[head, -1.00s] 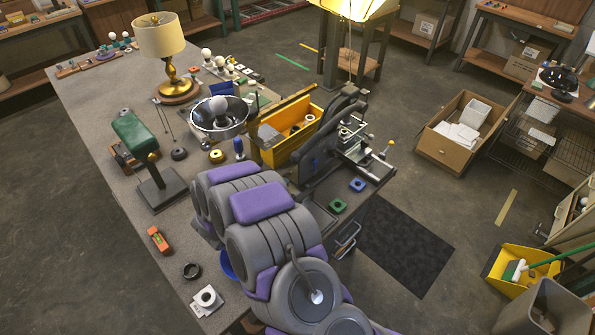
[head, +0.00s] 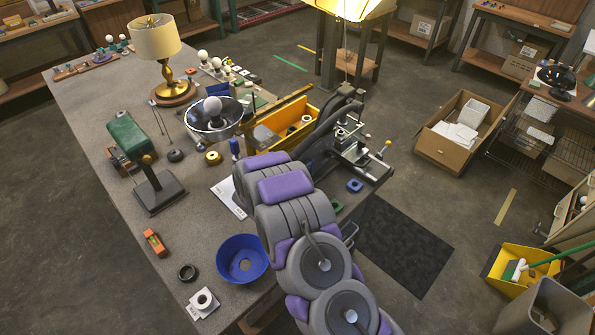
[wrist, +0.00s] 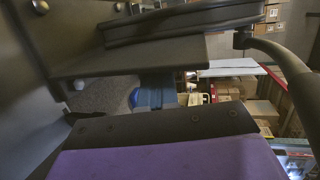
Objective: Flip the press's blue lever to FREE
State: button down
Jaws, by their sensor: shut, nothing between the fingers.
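The press (head: 352,148) is the dark machine with metal rods at the right edge of the bench, in the head view. My arm covers its near side there, and I cannot make out its blue lever or any FREE marking. My gripper (wrist: 160,124) shows in the wrist view as a dark edge above a purple cover. It is shut and empty, close to dark plates and a curved dark bar. A small blue shape (wrist: 153,95) lies beyond the dark edge. I cannot tell whether it is the lever or whether my gripper touches anything.
A yellow bin (head: 290,125) stands left of the press. A blue bowl (head: 242,258) and a green-topped stand (head: 128,135) are on the bench. Open floor with a dark mat (head: 405,245) is at right.

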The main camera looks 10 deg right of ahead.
jog(key=shift+d, duration=0.3)
jog(key=shift+w+r, duration=0.1)
jog(key=shift+w+d+r+g+y+b, duration=0.4)
jog(key=shift+w+d+y, duration=0.1)
jog(key=shift+d, duration=0.2)
